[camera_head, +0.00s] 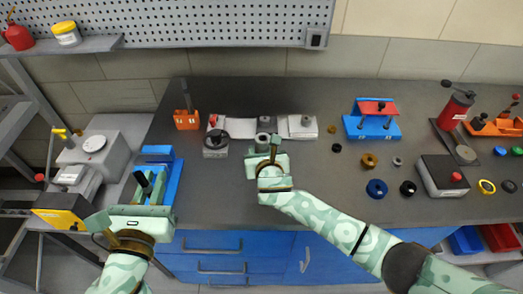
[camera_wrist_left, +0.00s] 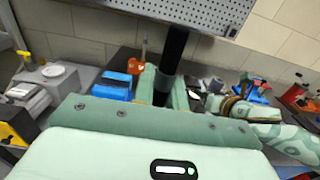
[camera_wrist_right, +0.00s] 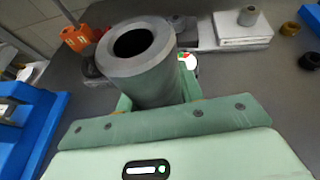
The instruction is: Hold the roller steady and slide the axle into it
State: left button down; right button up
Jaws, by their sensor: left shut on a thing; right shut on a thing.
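The roller is a grey hollow cylinder (camera_head: 262,140), held upright above the middle of the bench. In the right wrist view the roller (camera_wrist_right: 140,60) shows its dark, empty bore at its top end. My right gripper (camera_head: 268,156) is shut around the roller's side. The axle is a dark rod (camera_wrist_left: 174,62), standing up between the fingers of my left gripper (camera_wrist_left: 163,90) in the left wrist view. In the head view my left gripper (camera_head: 147,188) is at the bench's left edge, well apart from the roller. The axle's lower end is hidden by the gripper.
A blue fixture (camera_head: 160,153) stands right beside my left gripper. A grey block with a black knob (camera_head: 215,146) and white pads (camera_head: 302,126) lie behind the roller. A blue and red stand (camera_head: 371,122) and several rings are to the right. The bench between the grippers is clear.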

dwell(0.5)
pick_arm(q)
jog(key=w+d+r+m+h, duration=0.1)
jog(key=w+d+r, duration=0.4)
jog(key=w+r, duration=0.25)
jog(key=w+d+r+m+h, duration=0.1)
jog(key=w+d+r+h, duration=0.1)
jog(key=w+d+r, duration=0.6)
jog(key=w+d+r+m+h, duration=0.1)
jog(key=w+d+r+h, duration=0.1)
jog(key=w+d, duration=0.3)
jog(key=d+f, duration=0.3)
jog(key=f, duration=0.3)
jog(key=shift+w+g, duration=0.3)
jog(key=shift+w, duration=0.05)
jog(key=shift+f, duration=2.2)
jog(key=shift+s+f, duration=0.1)
jog(key=shift+f, duration=2.75)
